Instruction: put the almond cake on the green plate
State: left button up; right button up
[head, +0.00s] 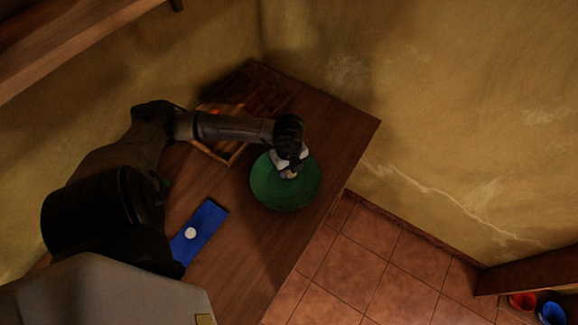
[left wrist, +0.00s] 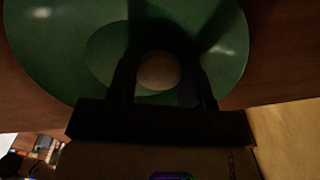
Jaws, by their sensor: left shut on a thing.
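The green plate (head: 290,197) lies on the wooden counter, near its right edge. It also fills the upper part of the left wrist view (left wrist: 50,50). My left gripper (head: 288,170) is over the upper part of the plate and points down. In the left wrist view, its two dark fingers are shut on a small round brownish thing, the almond cake (left wrist: 158,72), over the middle of the plate. The gripper mostly hides the cake in the head view. I cannot tell whether the cake touches the plate. My right gripper is not in view.
A wooden crate (head: 222,152) with things in it stands behind the plate, partly hidden by my left arm. A blue mat or board (head: 208,219) with a white round thing (head: 190,233) lies to the left. Red (head: 522,300) and blue (head: 551,313) containers show at the lower right.

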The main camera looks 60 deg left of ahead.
pick_arm(q)
jog(key=shift+f, duration=0.1)
jog(key=o, duration=0.9)
jog(key=shift+r, duration=0.35)
notch_tip(320, 180, up, 12)
jog(key=p, duration=0.1)
jog(key=shift+f+p, duration=0.2)
jog(key=shift+p, duration=0.15)
